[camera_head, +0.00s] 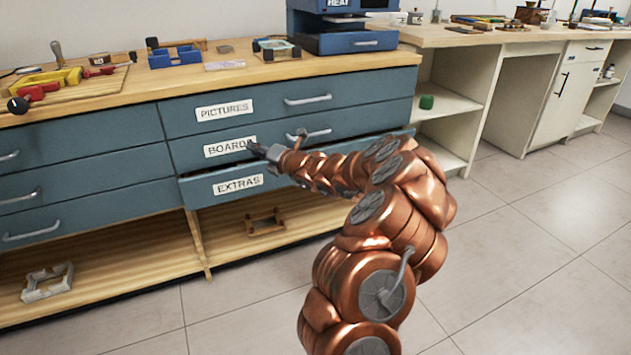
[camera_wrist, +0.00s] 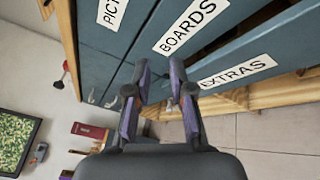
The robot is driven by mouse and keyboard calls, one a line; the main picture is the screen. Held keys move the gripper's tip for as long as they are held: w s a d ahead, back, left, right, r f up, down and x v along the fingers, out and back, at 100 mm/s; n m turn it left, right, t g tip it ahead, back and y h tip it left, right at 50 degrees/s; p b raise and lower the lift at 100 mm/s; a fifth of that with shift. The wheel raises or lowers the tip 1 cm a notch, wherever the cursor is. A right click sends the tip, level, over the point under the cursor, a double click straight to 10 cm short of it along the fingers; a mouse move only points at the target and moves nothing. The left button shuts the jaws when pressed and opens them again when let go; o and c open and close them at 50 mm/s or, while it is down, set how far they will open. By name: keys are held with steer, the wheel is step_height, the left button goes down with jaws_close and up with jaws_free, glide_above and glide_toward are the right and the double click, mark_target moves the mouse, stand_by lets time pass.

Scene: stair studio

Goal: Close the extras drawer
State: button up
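The extras drawer (camera_head: 200,192) is the lowest of three blue-grey drawers in the middle stack, with a white EXTRAS label. Its front stands a little proud of the drawers above, so it looks partly open. Its handle is hidden behind my arm in the head view. My gripper (camera_head: 256,150) is in front of the BOARDS label, above the EXTRAS label. In the wrist view my gripper (camera_wrist: 160,70) has its two fingers apart with nothing held between them. The extras drawer (camera_wrist: 237,70) shows there to the right of the fingers. Contact with a drawer front cannot be told.
The boards drawer (camera_head: 190,153) and pictures drawer (camera_head: 180,120) above look shut. An open shelf (camera_head: 130,280) lies below, holding a wooden frame (camera_head: 265,222). A white bench (camera_head: 500,42) stands at the right. The tiled floor (camera_head: 520,260) is clear.

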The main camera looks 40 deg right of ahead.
steer(key=s+d+f+m+g+h+b, duration=0.1)
steer(key=s+d+f+m+h, duration=0.4)
steer(key=d+f, duration=0.4)
steer(key=s+d+f+m+g+h+b, duration=0.1)
steer(key=s+d+f+m+h, duration=0.15)
steer(key=d+f+m, duration=0.7)
steer(key=shift+w+d+r+n+b, duration=0.2)
steer(key=shift+w+d+n+b, duration=0.25)
steer(key=shift+w+d, duration=0.5)
steer(key=shift+w+d+r+n+b, duration=0.25)
steer(key=shift+w+d+n+b, duration=0.2)
steer(key=shift+w, duration=0.85)
steer(key=shift+w+d+r+n+b, duration=0.2)
steer(key=shift+w+d+n+b, duration=0.25)
steer(key=shift+w+d, duration=0.55)
steer(key=shift+w+a, duration=0.15)
steer(key=shift+a, duration=0.05)
jaws_close()
